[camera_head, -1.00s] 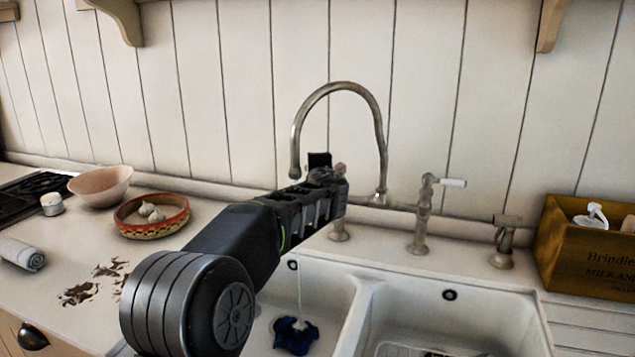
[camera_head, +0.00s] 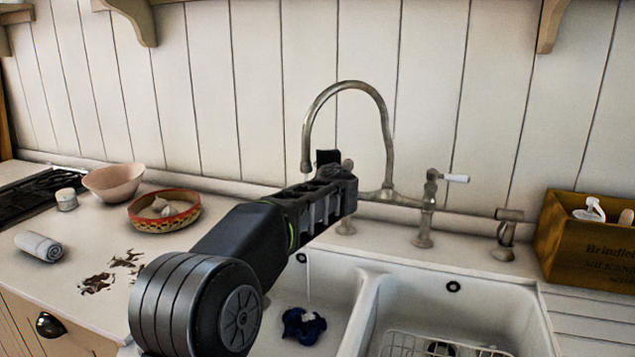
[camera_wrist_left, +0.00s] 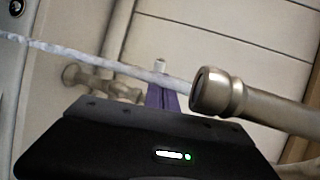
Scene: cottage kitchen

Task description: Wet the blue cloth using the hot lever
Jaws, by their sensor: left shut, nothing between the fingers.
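The blue cloth (camera_head: 303,327) lies crumpled in the left sink basin, with a small pale patch on it. A thin water stream (camera_head: 308,285) falls from the curved tap spout (camera_head: 306,150) onto it. In the left wrist view, the stream (camera_wrist_left: 100,58) leaves the spout end (camera_wrist_left: 213,92). My left gripper (camera_head: 335,165) is shut and empty at the left side of the tap, behind the spout's opening. It hides most of the left lever, so I cannot tell whether they touch. The right lever (camera_head: 454,178) has a white handle and stands clear. My right gripper is out of view.
The double sink (camera_head: 362,315) has a wire rack (camera_head: 400,345) in its right basin. A wooden crate (camera_head: 590,240) with bottles stands at right. A pink bowl (camera_head: 113,181), a red-rimmed dish with garlic (camera_head: 165,222) and a rolled towel (camera_head: 39,246) are at left.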

